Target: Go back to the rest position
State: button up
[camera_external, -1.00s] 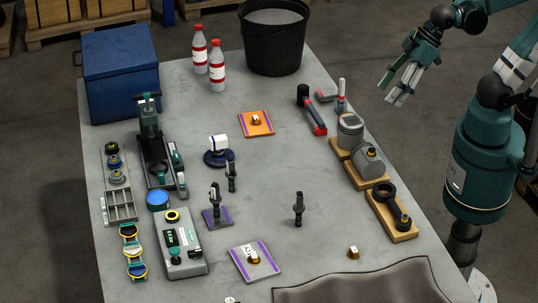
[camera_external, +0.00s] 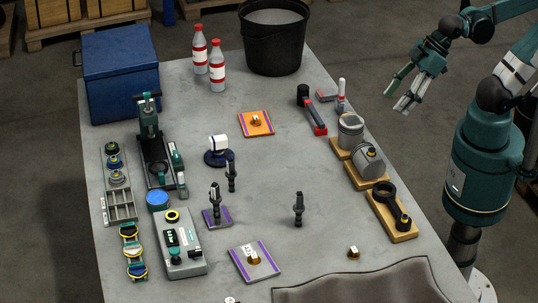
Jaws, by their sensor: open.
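My gripper (camera_external: 401,94) hangs in the air off the right side of the grey table (camera_external: 280,180), over the floor. Its two fingers point down and to the left and stand apart. Nothing shows between them. My arm bends above and behind it at the upper right. No part on the table touches my gripper.
Wooden blocks with metal parts (camera_external: 372,162) line the table's right edge. A dark cloth (camera_external: 355,285) lies at the front.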

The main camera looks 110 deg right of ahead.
notch_tip(320, 180, down, 8)
jog(key=b, duration=0.7)
jog(key=shift+f, duration=0.1)
dwell(0.8)
